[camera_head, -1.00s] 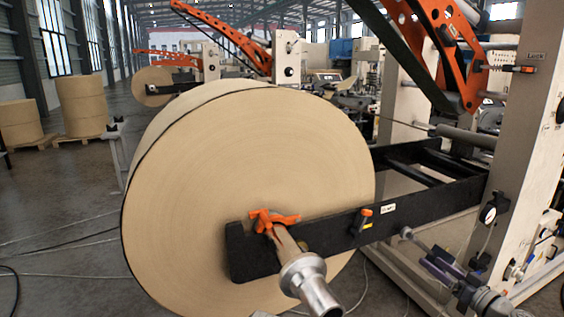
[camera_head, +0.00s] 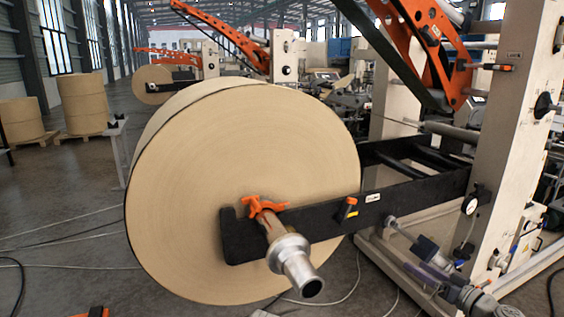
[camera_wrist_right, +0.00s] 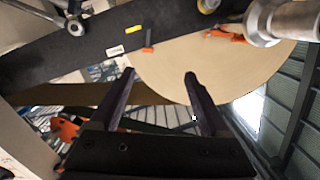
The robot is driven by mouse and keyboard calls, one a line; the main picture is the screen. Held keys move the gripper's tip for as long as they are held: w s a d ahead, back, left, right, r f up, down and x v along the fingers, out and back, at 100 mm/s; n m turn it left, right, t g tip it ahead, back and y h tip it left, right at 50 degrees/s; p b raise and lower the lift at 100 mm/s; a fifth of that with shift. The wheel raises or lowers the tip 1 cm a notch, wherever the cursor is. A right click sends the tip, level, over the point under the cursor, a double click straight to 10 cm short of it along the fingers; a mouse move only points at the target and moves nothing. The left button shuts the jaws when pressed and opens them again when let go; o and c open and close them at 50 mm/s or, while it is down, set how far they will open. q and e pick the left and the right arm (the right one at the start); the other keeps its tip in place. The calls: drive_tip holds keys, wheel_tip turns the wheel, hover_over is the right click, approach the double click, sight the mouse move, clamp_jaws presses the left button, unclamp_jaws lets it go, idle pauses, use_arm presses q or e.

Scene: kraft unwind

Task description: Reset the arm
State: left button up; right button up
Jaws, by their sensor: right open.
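My right gripper (camera_wrist_right: 160,74) shows in the right wrist view as two dark fingers spread wide, with nothing between them. The fingers stand in front of the big kraft roll (camera_wrist_right: 225,70), apart from it as far as I can tell. In the head view the kraft roll (camera_head: 240,130) hangs on a silver shaft (camera_head: 295,265) beside a black support arm (camera_head: 320,218). An orange clamp (camera_head: 262,205) sits at the shaft.
A cream machine frame (camera_head: 500,150) stands at the right. Cables (camera_head: 75,265) lie on the floor. Spare rolls (camera_head: 82,105) stand at the back left. An unclear orange-black item (camera_head: 95,312) touches the bottom edge.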

drive_tip(key=s+a+f+n+g+p, duration=0.15)
drive_tip(key=a+f+g, duration=0.35)
drive_tip(key=a, duration=0.7)
drive_tip(key=s+a+f+n+g+p, duration=0.1)
drive_tip(key=s+a+f+g, duration=0.3)
drive_tip(key=a, duration=0.7)
drive_tip(key=s+a+f+g+h+p, duration=0.3)
drive_tip(key=s+a+g+h, duration=0.3)
drive_tip(key=s, duration=0.7)
drive_tip(key=shift+a+f+g+h+p, duration=0.35)
drive_tip(key=shift+a+f+h, duration=0.65)
drive_tip(key=shift+h, duration=0.6)
drive_tip(key=shift+r, duration=0.1)
